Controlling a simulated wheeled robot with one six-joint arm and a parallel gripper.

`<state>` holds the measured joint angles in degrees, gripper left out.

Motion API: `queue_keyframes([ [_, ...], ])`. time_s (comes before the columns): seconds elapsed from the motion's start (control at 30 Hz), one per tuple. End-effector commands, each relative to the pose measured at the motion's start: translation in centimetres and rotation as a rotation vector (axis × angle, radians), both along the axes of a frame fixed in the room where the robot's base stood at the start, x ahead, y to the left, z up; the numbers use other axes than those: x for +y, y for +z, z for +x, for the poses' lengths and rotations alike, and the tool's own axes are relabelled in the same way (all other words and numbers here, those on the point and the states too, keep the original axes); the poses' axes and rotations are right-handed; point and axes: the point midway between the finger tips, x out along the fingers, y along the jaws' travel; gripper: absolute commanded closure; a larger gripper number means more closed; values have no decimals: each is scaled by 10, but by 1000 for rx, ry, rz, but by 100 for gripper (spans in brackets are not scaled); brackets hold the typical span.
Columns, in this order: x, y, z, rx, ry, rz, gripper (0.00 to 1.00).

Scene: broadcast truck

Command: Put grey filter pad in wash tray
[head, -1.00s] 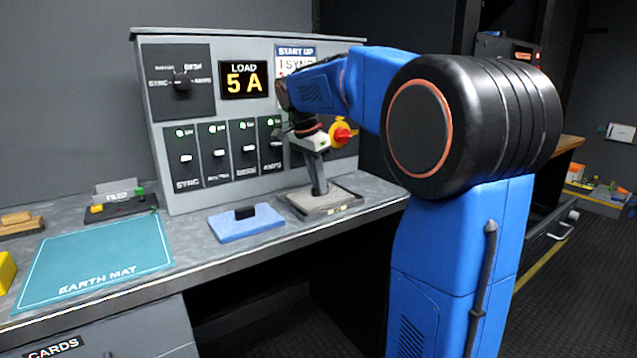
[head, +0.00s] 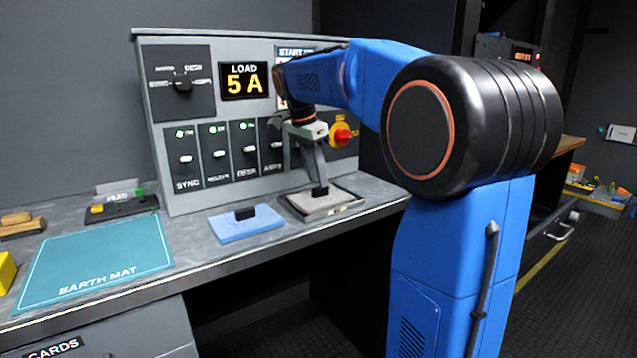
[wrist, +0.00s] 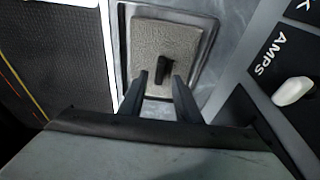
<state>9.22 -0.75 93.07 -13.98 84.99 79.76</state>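The grey filter pad (head: 318,203) lies inside a shallow tray (head: 350,205) on the bench, in front of the grey switch panel. The pad has an upright black handle. In the wrist view the pad (wrist: 150,40) lies within the tray's rim (wrist: 121,45), with its handle in the middle. My gripper (head: 318,184) points down just above the pad. In the wrist view its two fingers (wrist: 161,77) are apart, one on each side of the handle, with visible gaps. I cannot read the tray's small label.
A blue pad (head: 240,229) with a black handle lies just left of the tray. A teal earth mat (head: 95,258) covers the bench's left part. The panel (head: 210,100) stands close behind, with switches and a red-yellow knob (head: 343,134). The bench's front edge is near the tray.

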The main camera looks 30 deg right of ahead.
Motion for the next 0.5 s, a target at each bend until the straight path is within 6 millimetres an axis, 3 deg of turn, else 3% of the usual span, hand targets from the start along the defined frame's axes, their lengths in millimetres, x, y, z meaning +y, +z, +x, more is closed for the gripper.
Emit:
queue_keyframes([
  [0.2,11,43,1,-3,2,0,70],
  [0.5,21,81,0,0,1,0,70],
])
